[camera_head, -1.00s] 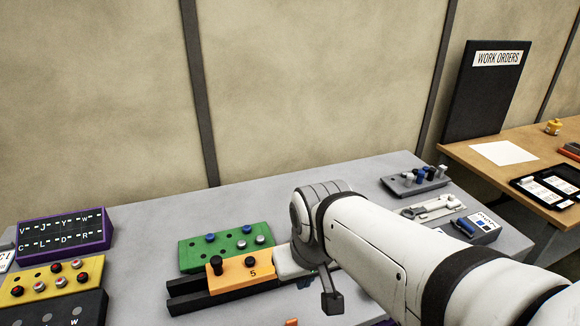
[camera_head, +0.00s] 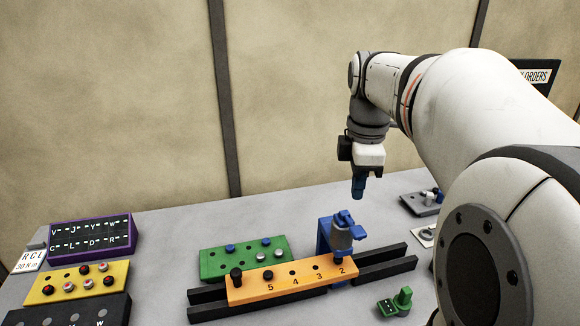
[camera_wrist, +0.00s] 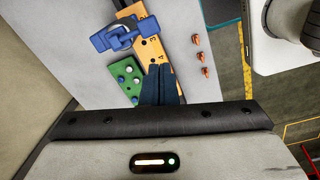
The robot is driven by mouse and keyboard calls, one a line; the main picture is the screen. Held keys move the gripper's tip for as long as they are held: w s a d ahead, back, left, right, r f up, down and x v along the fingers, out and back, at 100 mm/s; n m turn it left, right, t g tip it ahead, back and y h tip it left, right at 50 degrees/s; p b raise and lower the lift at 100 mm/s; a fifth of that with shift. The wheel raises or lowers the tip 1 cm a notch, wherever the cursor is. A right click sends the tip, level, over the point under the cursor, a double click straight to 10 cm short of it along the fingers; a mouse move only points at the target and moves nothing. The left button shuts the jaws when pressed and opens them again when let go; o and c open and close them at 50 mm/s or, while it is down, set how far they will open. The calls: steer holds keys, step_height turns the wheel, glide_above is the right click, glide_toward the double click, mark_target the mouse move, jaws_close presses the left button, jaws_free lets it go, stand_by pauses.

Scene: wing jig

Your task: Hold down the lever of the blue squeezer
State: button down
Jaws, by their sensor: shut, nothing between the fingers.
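The blue squeezer (camera_head: 323,236) stands at the right end of the orange numbered bar, a blue upright body with a grey rounded part and a blue lever (camera_head: 350,220) at its top. In the wrist view the squeezer (camera_wrist: 101,41) is at the upper left, beyond my fingertips. My gripper (camera_head: 358,196) points down with its blue fingers together and empty, above the squeezer in the picture with a clear gap. In the wrist view the shut gripper (camera_wrist: 160,70) overlaps the orange bar. Whether the lever is up or down is hard to tell.
The orange bar (camera_head: 279,290) lies on black rails (camera_head: 392,268). A green block (camera_head: 214,266) with pegs is behind it. A small green piece (camera_head: 396,303) lies in front. Several small orange pieces (camera_wrist: 200,56) lie to the right in the wrist view.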

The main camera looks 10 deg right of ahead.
mark_target(359, 230)
steer(key=d+r+n, duration=0.1)
steer(key=w+d+r+n, duration=0.1)
steer(key=d+r+n, duration=0.1)
steer(key=shift+w+r+n+g, duration=0.15)
steer(key=shift+w+n+g, duration=0.15)
steer(key=shift+w+n, duration=0.1)
step_height(359, 230, down, 14)
steer(key=shift+f+p, duration=0.1)
steer(key=shift+p, duration=1)
